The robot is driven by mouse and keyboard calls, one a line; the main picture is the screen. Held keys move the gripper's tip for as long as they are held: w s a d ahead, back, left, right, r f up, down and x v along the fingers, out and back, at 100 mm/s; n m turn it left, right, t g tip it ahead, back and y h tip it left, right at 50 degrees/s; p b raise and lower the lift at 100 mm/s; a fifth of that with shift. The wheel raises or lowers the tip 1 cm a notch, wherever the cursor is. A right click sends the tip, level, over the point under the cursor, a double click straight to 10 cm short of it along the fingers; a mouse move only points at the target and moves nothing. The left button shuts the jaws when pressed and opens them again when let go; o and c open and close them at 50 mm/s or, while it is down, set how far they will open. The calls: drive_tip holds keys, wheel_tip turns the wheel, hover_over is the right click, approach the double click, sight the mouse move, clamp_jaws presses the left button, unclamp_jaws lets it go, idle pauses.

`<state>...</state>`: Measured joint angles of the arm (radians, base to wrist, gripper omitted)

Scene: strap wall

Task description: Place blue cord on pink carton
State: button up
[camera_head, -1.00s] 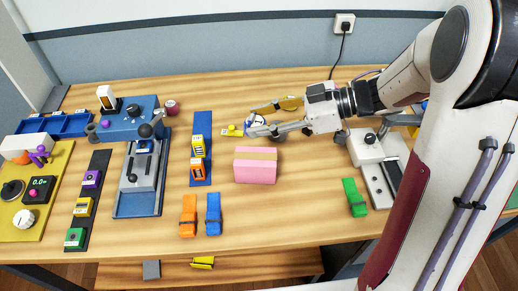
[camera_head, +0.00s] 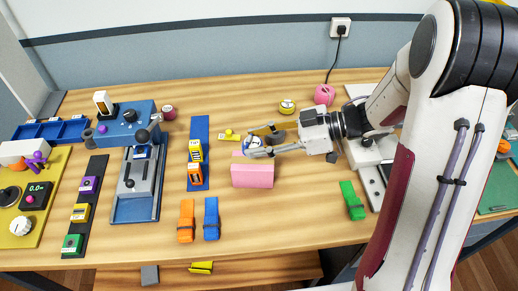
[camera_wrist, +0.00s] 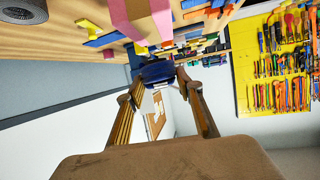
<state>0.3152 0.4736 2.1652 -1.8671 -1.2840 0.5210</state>
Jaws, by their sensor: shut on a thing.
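The pink carton (camera_head: 252,177) stands on the wooden table near the middle in the head view; it also shows at the top of the wrist view (camera_wrist: 128,22). My gripper (camera_head: 253,147) is just above and behind the carton's top in the head view. In the wrist view my gripper (camera_wrist: 158,76) is shut on a dark blue rounded bundle, the blue cord (camera_wrist: 157,71), held between the fingertips. In the head view the cord is mostly hidden by the fingers. Whether it touches the carton I cannot tell.
Orange (camera_head: 186,221) and blue (camera_head: 211,219) straps lie in front left of the carton. A green strap (camera_head: 352,200) lies to the right. A blue strip with yellow and orange blocks (camera_head: 200,127) is left.

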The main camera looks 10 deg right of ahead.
drive_tip(key=shift+f, duration=1.7)
drive_tip(key=shift+f, duration=0.15)
drive_tip(key=o, duration=1.1)
drive_tip(key=shift+r, duration=0.2)
drive_tip(key=shift+v, duration=6)
